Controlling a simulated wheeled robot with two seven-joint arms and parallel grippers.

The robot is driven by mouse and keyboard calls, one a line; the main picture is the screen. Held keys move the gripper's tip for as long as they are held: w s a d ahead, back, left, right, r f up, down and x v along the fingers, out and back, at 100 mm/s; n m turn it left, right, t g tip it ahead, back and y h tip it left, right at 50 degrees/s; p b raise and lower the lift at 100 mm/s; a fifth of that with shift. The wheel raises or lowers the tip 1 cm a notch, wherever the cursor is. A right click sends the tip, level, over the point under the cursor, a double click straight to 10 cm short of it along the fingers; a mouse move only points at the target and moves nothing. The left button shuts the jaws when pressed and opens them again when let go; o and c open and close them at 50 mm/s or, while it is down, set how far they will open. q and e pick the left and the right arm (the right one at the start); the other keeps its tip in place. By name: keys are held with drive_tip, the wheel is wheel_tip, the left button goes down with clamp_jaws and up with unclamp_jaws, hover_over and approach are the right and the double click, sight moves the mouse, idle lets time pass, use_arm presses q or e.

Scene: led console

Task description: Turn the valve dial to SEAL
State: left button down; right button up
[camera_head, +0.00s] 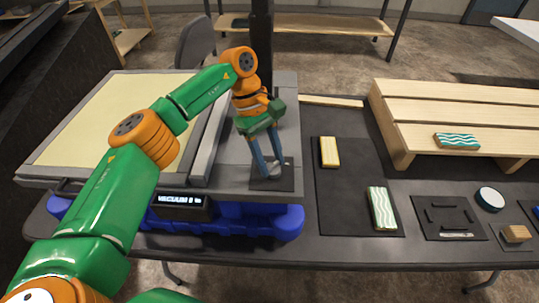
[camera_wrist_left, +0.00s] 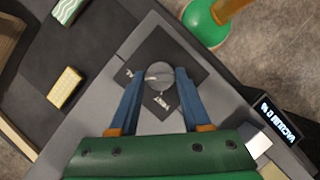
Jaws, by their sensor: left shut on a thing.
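The valve dial (camera_wrist_left: 159,75) is a round grey knob on a dark square plate (camera_wrist_left: 160,44), which is fixed to the grey surface of the console. In the head view the dial (camera_head: 273,169) is partly hidden by the blue fingers. My left gripper (camera_head: 267,166) reaches down from above with one finger on each side of the dial. It is shut on the dial, as the left wrist view (camera_wrist_left: 159,82) also shows. My right gripper is not in view.
A lit display (camera_head: 180,200) reading "VACUUM" and more sits on the console's front. To the right are a yellow block (camera_head: 330,152), a green wavy-patterned block (camera_head: 382,208), a slotted dark plate (camera_head: 449,217) and a wooden slatted rack (camera_head: 460,110).

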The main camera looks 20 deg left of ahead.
use_arm(q)
drive_tip(key=shift+m, duration=0.3)
idle(0.4)
drive_tip(key=shift+c, duration=1.8)
unclamp_jaws()
drive_tip(key=shift+w+a+r, duration=0.1)
drive_tip(key=shift+r, duration=0.2)
drive_tip(key=p+v, duration=0.2)
drive_tip(key=v, duration=0.4)
drive_tip(key=shift+r, duration=0.25)
